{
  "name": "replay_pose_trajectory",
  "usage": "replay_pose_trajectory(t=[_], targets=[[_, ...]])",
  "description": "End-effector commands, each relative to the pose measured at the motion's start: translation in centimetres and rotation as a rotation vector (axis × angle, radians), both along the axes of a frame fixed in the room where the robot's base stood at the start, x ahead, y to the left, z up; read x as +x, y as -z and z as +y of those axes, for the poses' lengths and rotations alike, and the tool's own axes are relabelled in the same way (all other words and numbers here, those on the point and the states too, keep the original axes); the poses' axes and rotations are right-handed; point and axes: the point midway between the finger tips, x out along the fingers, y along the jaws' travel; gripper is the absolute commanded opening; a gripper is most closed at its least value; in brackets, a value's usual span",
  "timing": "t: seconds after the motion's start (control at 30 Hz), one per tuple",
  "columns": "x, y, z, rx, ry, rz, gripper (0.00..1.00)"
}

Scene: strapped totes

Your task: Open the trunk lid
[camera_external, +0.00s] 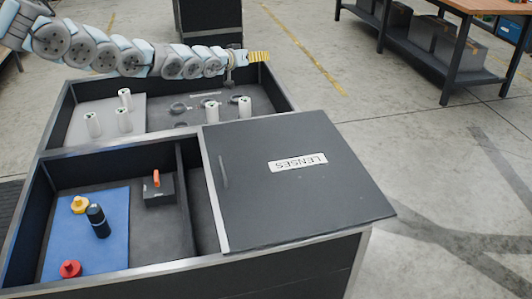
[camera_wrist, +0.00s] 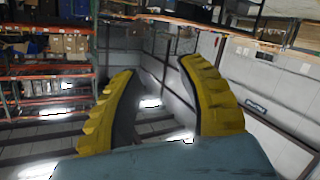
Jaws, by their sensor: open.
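The trunk lid (camera_external: 300,205) is a dark flat panel with a white label reading LENSES, shown upside down. It lies closed over the right front part of the trunk (camera_external: 110,150). A thin handle-like strip (camera_external: 223,172) shows near its left edge. My gripper (camera_external: 262,57) has yellow ribbed fingers and is above the back edge of the trunk, well behind the lid and not touching it. In the wrist view the two yellow fingers (camera_wrist: 158,100) are apart with nothing between them. The wrist view faces the room, so the lid does not show there.
White cylinders (camera_external: 245,107) and dark rings stand in the back compartment. The left front compartment holds a blue mat (camera_external: 75,240) with a dark bottle (camera_external: 97,220) and red and yellow-capped items, plus a dark block (camera_external: 160,192) with an orange handle. Floor at right is clear.

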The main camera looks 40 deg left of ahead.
Motion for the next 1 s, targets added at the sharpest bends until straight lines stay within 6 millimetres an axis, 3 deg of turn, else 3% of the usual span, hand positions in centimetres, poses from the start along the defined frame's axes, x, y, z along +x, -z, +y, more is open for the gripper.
replay_pose_trajectory(t=[0.2, 0.47, 0.77, 1.0], targets=[[1.7, 4.4, -0.6, -0.043, -0.074, 0.227, 0.39], [0.9, 8.2, -1.4, -0.099, -0.191, 0.5, 0.39], [-3.7, 11.0, -3.1, -0.155, -0.347, 0.814, 0.39], [-9.9, 11.7, -5.2, -0.182, -0.481, 1.068, 0.39]])
